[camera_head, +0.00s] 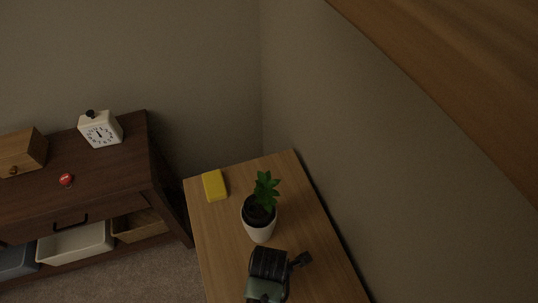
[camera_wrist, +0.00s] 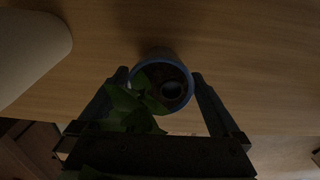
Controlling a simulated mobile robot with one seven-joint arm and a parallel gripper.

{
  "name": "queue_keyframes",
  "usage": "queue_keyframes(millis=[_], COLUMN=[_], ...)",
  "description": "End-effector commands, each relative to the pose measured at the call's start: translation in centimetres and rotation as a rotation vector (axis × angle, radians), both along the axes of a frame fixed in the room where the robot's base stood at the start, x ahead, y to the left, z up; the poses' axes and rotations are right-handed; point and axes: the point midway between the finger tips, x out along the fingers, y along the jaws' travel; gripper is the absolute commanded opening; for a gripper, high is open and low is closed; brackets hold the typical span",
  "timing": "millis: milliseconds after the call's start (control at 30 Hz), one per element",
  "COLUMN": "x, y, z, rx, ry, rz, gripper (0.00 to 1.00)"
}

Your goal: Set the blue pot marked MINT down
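The blue pot (camera_wrist: 168,56) shows in the wrist view, seen from above, with a blue rim, dark soil and green leaves at its lower left. No MINT lettering is visible. My gripper (camera_wrist: 160,77) has one finger on each side of the pot, close against its wall, and appears shut on it. The table top lies below the pot; I cannot tell whether its base touches the wood. In the head view my dark gripper and wrist (camera_head: 268,264) are over the near part of the small wooden table (camera_head: 222,255), and the blue pot is hidden there.
A white pot with a green plant (camera_head: 259,229) stands just beyond my gripper. A yellow block (camera_head: 214,185) lies at the table's far left corner. A wall runs along the right side. A dark cabinet with a clock (camera_head: 101,130) stands to the left.

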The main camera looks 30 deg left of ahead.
Motion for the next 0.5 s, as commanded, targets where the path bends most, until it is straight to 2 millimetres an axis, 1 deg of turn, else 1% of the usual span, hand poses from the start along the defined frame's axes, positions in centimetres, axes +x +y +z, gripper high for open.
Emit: queue_keyframes(millis=[167, 267, 367, 500], x=[0.0, 0.0, 0.1, 0.2], y=[0.0, 0.0, 0.0, 0.1], z=[0.1, 0.7, 2.0, 5.0], rx=[0.0, 0.001, 0.001, 0.002], ry=[0.0, -0.001, -0.002, -0.005], rz=[0.0, 0.0, 0.0, 0.0], gripper=[1.0, 1.0, 1.0, 1.0])
